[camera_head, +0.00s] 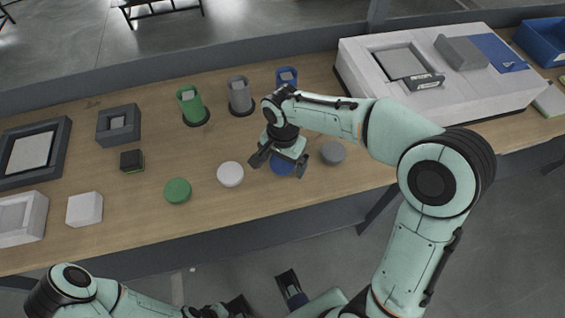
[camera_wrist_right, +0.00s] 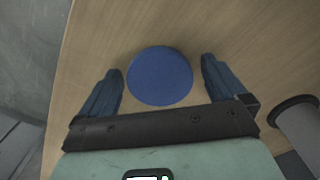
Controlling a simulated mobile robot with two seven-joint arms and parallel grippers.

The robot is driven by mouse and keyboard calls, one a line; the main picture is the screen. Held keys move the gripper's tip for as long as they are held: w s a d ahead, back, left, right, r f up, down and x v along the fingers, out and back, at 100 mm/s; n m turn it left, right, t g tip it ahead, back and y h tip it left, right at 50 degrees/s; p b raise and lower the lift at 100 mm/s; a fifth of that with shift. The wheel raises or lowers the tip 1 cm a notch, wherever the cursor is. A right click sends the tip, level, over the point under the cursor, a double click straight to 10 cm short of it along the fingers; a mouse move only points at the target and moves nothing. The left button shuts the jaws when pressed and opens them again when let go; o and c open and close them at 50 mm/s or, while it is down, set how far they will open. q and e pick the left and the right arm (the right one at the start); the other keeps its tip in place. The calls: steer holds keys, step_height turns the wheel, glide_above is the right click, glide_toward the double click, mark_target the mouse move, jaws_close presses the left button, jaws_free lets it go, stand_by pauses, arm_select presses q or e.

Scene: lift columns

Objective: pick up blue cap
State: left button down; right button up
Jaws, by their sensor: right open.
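The blue cap (camera_head: 281,166) is a flat round disc on the wooden table, partly hidden under my right gripper in the head view. My right gripper (camera_head: 279,168) is over it, with its fingers open. In the right wrist view the blue cap (camera_wrist_right: 160,75) lies between and slightly beyond the two open fingers (camera_wrist_right: 162,88), with a gap on each side. It is not held. My left arm comes in at the lower left of the head view, and its gripper (camera_head: 238,308) is at the bottom edge, off the table; its jaw state is unclear.
A white cap (camera_head: 230,174), a green cap (camera_head: 177,190) and a grey cap (camera_head: 333,152) lie near the blue one. Green (camera_head: 192,105), grey (camera_head: 239,95) and blue (camera_head: 287,76) cylinders stand behind. A white machine (camera_head: 430,75) fills the right; boxes stand at the left.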

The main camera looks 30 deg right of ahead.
steer(key=c, duration=1.1)
steer(key=shift+o, duration=0.2)
steer(key=shift+r, duration=0.1)
